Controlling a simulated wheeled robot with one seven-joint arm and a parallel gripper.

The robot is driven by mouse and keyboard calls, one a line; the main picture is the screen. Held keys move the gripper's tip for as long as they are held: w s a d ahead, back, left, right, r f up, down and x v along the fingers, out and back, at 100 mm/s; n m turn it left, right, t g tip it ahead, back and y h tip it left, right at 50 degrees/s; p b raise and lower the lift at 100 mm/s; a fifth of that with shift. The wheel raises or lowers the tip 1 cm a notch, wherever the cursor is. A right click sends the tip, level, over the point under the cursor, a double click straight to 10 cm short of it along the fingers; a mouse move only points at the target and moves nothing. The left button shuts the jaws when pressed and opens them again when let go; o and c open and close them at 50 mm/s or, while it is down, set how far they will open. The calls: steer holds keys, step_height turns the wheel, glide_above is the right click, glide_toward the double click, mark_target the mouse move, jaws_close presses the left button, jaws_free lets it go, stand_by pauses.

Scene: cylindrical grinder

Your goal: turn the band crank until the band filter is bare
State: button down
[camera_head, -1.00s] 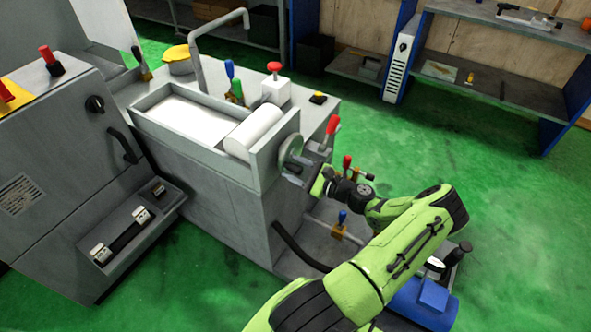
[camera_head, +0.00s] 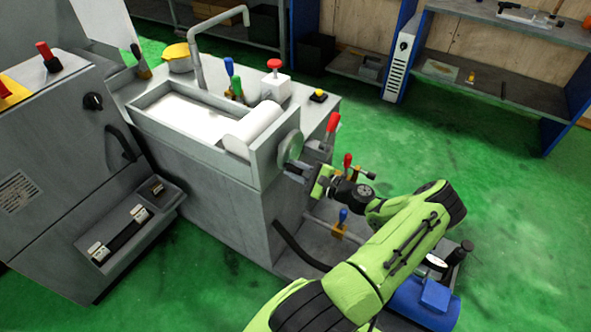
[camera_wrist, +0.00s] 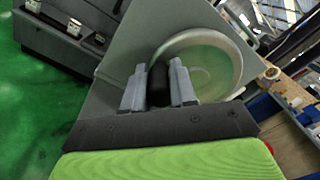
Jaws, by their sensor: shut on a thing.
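The band filter is a grey open trough (camera_head: 170,140) with white band lying in it and a white roll (camera_head: 252,128) at its right end. The band crank (camera_head: 290,147) is a round grey disc on the trough's right end wall. The disc also shows behind the fingers in the wrist view (camera_wrist: 212,68). My gripper (camera_head: 306,172) is beside the disc. In the wrist view my gripper (camera_wrist: 159,88) has its two grey fingers closed on a dark crank handle (camera_wrist: 159,82) in front of the disc's left part. The handle's far end is hidden.
A red-handled lever (camera_head: 332,124) and a valve with blue knob (camera_head: 341,222) are close to my arm. Green floor at right is clear.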

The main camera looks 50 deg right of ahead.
steer(key=c, duration=0.9)
jaws_free()
steer(key=shift+s, duration=0.1)
steer(key=s+d+p, duration=0.1)
steer(key=s, duration=1.4)
steer(key=shift+s+d+p, duration=0.2)
steer(key=shift+s+p, duration=0.1)
steer(key=shift+p, duration=0.05)
